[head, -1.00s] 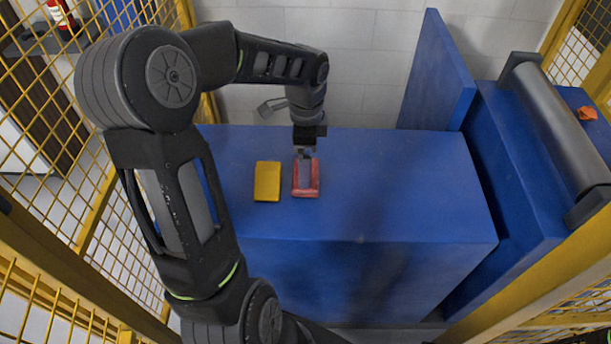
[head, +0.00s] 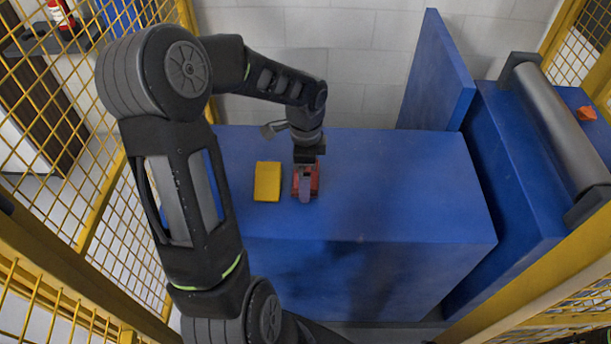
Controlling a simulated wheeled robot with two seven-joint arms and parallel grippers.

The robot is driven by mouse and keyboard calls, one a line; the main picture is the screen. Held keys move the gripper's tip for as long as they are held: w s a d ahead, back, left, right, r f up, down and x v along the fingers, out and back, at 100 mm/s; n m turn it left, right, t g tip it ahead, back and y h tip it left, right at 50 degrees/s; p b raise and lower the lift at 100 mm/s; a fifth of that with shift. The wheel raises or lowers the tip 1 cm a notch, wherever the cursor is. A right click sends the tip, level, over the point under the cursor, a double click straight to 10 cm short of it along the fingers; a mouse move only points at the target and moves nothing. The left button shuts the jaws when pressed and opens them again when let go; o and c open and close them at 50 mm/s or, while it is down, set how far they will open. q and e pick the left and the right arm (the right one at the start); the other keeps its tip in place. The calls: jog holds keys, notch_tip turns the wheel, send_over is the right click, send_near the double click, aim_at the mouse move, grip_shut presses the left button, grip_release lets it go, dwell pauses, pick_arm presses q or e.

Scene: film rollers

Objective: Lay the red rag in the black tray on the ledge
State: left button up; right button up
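The red rag (head: 315,180) lies on top of the blue block (head: 400,190), just right of a yellow rag-like piece (head: 267,182). My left gripper (head: 304,190) points down at the red rag, with its fingers over or against it. Red shows on both sides of the fingers, and the gripper hides the rag's middle. I cannot tell whether the fingers are open or shut. My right gripper is not in view. I cannot clearly make out a black tray; a dark shelf-like surface (head: 30,45) shows at the far left behind the mesh.
A grey roller (head: 562,130) lies across a blue machine at the right, with a small orange-red piece (head: 587,113) beyond it. A blue upright panel (head: 438,75) stands at the block's back right. Yellow mesh fencing (head: 70,200) flanks both sides. The block's right half is clear.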

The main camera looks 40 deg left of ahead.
pick_arm(q)
jog(key=shift+c, duration=0.4)
jog(key=c, duration=1.1)
jog(key=shift+r, duration=0.15)
notch_tip(320, 180, up, 10)
jog(key=shift+f, duration=0.1)
